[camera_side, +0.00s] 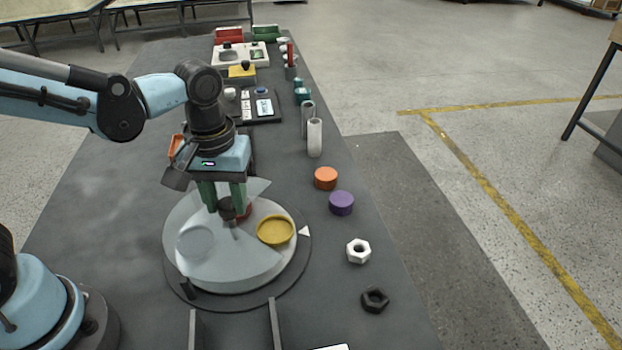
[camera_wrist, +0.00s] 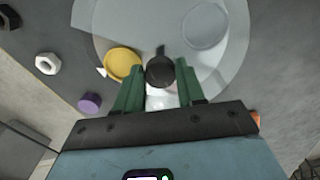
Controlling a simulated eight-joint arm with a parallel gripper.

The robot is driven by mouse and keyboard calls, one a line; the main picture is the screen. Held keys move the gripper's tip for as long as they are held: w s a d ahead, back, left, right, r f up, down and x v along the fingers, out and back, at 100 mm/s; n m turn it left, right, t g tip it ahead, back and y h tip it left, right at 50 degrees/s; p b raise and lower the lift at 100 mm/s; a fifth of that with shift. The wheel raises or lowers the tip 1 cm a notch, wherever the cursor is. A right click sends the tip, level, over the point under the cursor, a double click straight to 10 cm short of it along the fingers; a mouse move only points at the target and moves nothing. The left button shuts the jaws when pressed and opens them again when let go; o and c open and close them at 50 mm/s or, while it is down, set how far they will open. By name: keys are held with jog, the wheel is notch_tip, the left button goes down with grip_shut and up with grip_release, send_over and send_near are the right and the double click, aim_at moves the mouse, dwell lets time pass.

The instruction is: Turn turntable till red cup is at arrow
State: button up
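The round pale grey turntable (camera_side: 205,268) lies on the dark table, with a dark centre knob (camera_side: 227,208). A yellow cup (camera_side: 275,230) sits on it close to the white arrow (camera_side: 304,231). A pale grey cup (camera_side: 195,243) is on the near left. My gripper points down over the centre. In the wrist view its green fingers (camera_wrist: 160,72) stand either side of the knob (camera_wrist: 160,71), with small gaps visible.
An orange disc (camera_side: 326,178), a purple disc (camera_side: 341,203), a white nut (camera_side: 358,251) and a black nut (camera_side: 375,300) line the right side. White and grey cylinders (camera_side: 315,138) stand farther back. Two dark upright posts (camera_side: 275,323) stand at the near edge.

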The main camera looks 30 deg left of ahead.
grip_shut()
jog(key=m, duration=0.4)
jog(key=shift+a+m, duration=0.1)
jog(key=shift+m, duration=0.3)
jog(key=m, duration=0.4)
jog(key=shift+m, duration=0.3)
jog(key=m, duration=0.4)
jog(key=shift+m, duration=0.3)
jog(key=shift+w+a+m, duration=0.1)
jog(key=shift+m, duration=1.7)
